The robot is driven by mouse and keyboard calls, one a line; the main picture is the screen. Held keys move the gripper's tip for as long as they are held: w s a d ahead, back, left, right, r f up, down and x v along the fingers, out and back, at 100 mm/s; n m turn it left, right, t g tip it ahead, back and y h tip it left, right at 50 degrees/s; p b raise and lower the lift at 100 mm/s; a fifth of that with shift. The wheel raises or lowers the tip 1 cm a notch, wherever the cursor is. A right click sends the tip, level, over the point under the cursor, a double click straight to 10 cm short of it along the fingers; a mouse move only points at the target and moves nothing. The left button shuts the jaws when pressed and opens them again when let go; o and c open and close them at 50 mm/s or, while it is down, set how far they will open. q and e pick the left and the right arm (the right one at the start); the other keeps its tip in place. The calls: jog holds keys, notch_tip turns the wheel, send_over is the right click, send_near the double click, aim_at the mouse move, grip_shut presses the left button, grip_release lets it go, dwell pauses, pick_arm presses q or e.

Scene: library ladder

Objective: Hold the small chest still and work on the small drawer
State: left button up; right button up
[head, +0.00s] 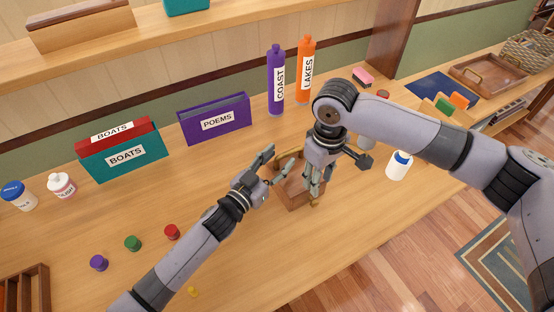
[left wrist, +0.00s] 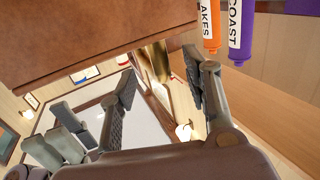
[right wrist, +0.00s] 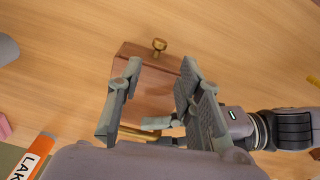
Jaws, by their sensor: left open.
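The small chest (head: 291,193) is a brown wooden box on the table, partly hidden under my right arm in the head view. In the right wrist view the chest (right wrist: 152,92) shows a brass knob (right wrist: 159,45) on one side and a brass handle at the other. My right gripper (right wrist: 158,78) is over the chest with its fingers apart; contact is unclear. My left gripper (head: 281,158) is open and empty beside the chest, on its left. In the left wrist view the brown wood (left wrist: 90,35) is very close. I cannot clearly make out the drawer's edges.
Purple (head: 276,80) and orange (head: 305,70) bottles stand behind. Label boxes Boats (head: 125,157) and Poems (head: 216,120) stand at the back left. A white bottle with blue cap (head: 398,168) is right of the chest. Small coloured caps (head: 133,243) lie left; the table's front is mostly clear.

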pick_arm(q)
grip_shut()
dwell(0.5)
